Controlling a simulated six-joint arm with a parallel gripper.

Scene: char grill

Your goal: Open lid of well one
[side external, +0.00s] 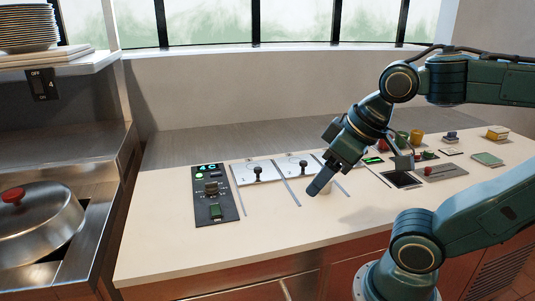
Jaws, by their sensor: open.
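The lid of well one (244,172) is a pale flat panel set in the counter, with a black upright knob (258,173) on it. It lies flat and looks closed. A similar lid (290,163) with its own black knob (303,168) is just to its right. My gripper (319,188) is right of both lids, pointing down and to the left above the counter. It is apart from the knobs and nothing shows in it. The gap between its fingers is hard to make out from this side.
A dark control panel (216,194) with a green display stands left of the lids. A domed metal lid (36,222) with a red knob is at far left. Small items and trays (440,171) sit at the right. The front of the counter (200,250) is clear.

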